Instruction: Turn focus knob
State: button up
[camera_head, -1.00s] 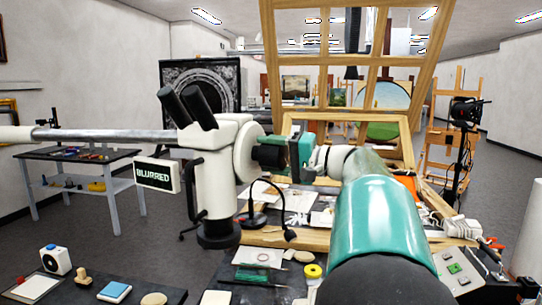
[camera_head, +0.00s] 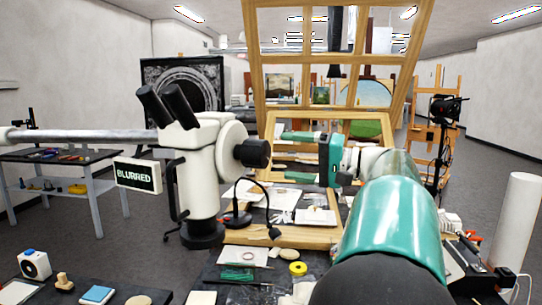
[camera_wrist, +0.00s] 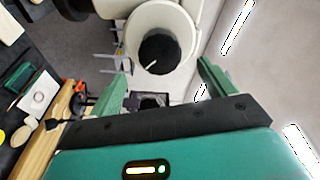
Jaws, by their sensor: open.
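The black focus knob (camera_head: 256,153) sticks out from the right side of the white microscope (camera_head: 203,165). In the wrist view the knob (camera_wrist: 159,53) faces me and has a white index line on its lower left. A sign (camera_head: 138,175) on the microscope reads "BLURRED". My gripper (camera_head: 285,157) is open, with its two green fingers pointing left toward the knob. In the wrist view my gripper (camera_wrist: 163,78) has its fingers apart, with the knob ahead, seen between and above the fingertips. The knob is not gripped.
A wooden frame (camera_head: 325,240) and a small lamp (camera_head: 272,232) stand behind and below my gripper. A dark bench with a yellow tape roll (camera_head: 298,268) and small items lies in front. A side table (camera_head: 60,157) stands at left.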

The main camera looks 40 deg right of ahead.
aim_at(250, 154)
jog(key=v, duration=0.3)
jog(key=shift+s+d, duration=0.15)
jog(key=shift+s, duration=0.2)
dwell(1.6)
jog(key=w+a+n, duration=0.2)
jog(key=w+n, duration=0.2)
jog(key=w+a+n, duration=0.2)
jog(key=w+n, duration=0.3)
jog(key=w+a+n, duration=0.2)
jog(key=w+n, duration=0.2)
jog(key=n, duration=0.1)
jog(key=shift+w+f, duration=0.1)
jog(key=shift+w, duration=0.1)
dwell(0.3)
jog(key=c, duration=1)
